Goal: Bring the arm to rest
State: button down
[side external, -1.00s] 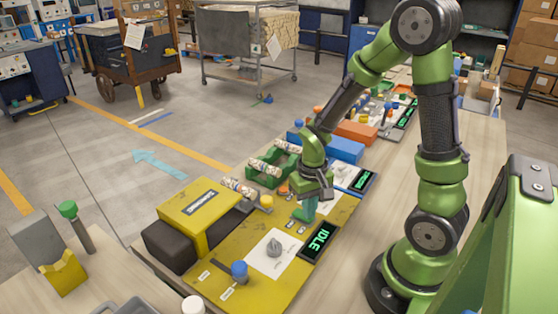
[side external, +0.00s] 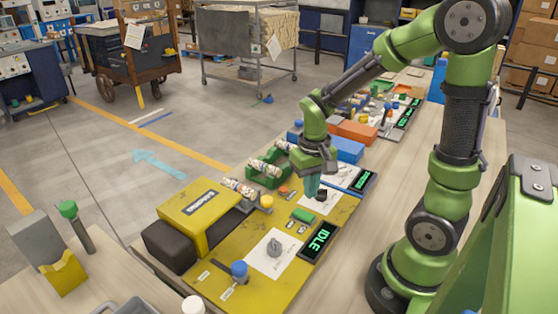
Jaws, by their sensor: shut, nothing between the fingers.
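My gripper (side external: 314,192) points down, with its teal fingers shut and empty. It is above the far right part of the yellow station board (side external: 262,285), near a white sheet with a dark item (side external: 322,197). I cannot tell exactly how high above the board it is. My green arm bends over from the base at the right.
Blue and orange stations stand behind. The table right of the display is bare.

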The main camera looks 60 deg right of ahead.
jog(key=shift+r, duration=0.2)
jog(key=s+a+r+n+t+y, duration=0.1)
jog(key=s+a+r+t, duration=0.1)
jog(key=a+r, duration=0.3)
jog(key=s+a+r+n+t+y, duration=0.1)
jog(key=a+r+t, duration=0.3)
jog(key=r, duration=0.5)
jog(key=shift+s+a+r+t, duration=0.25)
jog(key=shift+s+a+t, duration=0.15)
jog(key=shift+t, duration=0.2)
jog(key=w+d+f+n+g+h, duration=0.1)
jog(key=w+d+f+n+g, duration=0.2)
jog(key=n, duration=0.8)
jog(key=w+d+f+n+g+h, duration=0.1)
jog(key=w+d+f+n+g, duration=0.3)
jog(key=d+n, duration=0.3)
jog(key=w+n, duration=0.1)
jog(key=n, duration=0.3)
jog(key=shift+d+f, duration=0.15)
jog(key=shift+d, duration=0.2)
